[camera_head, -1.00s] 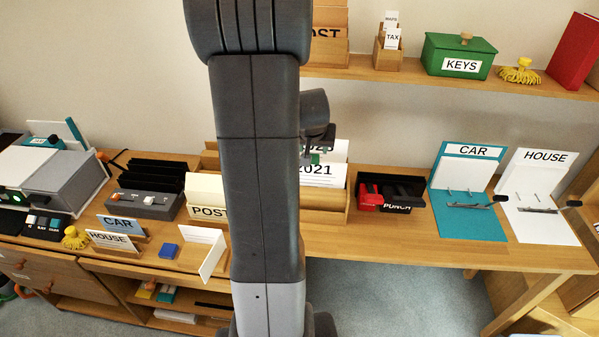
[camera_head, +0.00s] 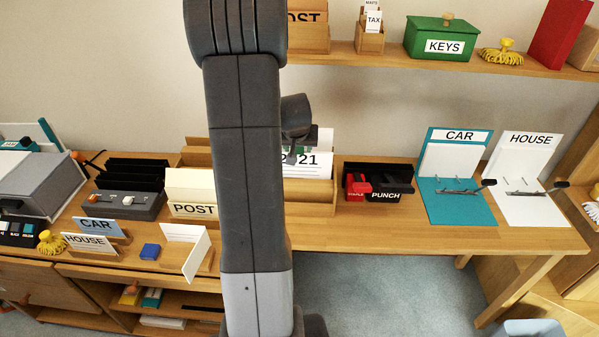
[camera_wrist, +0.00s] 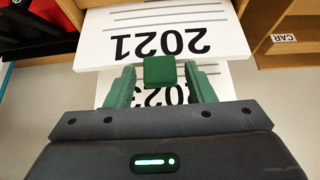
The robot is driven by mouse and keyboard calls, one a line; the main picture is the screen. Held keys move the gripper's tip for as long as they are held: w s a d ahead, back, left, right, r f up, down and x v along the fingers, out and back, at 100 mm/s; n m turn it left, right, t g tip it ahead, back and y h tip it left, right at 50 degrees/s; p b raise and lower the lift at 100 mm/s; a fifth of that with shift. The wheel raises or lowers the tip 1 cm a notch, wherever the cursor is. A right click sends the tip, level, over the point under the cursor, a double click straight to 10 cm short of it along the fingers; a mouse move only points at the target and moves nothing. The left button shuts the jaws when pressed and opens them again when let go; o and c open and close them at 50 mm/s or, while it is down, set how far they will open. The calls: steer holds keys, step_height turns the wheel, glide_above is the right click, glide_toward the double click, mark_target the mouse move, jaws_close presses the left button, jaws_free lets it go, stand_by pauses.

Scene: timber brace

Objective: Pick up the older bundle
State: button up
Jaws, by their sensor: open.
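The white bundle marked 2021 (camera_head: 312,172) stands at the front of a wooden holder (camera_head: 310,209), right of my arm. In the wrist view the 2021 bundle (camera_wrist: 160,40) reads upside down. A second white bundle (camera_wrist: 145,97) sits just behind it, its number partly covered and reading as 2023. A green block (camera_wrist: 159,70) shows at the top edge of the 2021 bundle. My gripper (camera_wrist: 160,78) is open, with one green finger on each side of this block. Whether the fingers touch it, I cannot tell. In the head view my arm hides part of the holder.
A black tray with the red stapler and punch (camera_head: 375,184) stands right of the holder. CAR (camera_head: 460,205) and HOUSE (camera_head: 540,212) boards are farther right. A POST box (camera_head: 190,190) is to the left. A shelf (camera_head: 420,62) runs above.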

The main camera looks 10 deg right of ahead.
jaws_close()
steer(key=shift+r, duration=0.25)
steer(key=shift+r+p, duration=0.8)
steer(key=shift+r, duration=0.65)
step_height(320, 180, up, 8)
steer(key=p, duration=0.5)
stand_by(0.4)
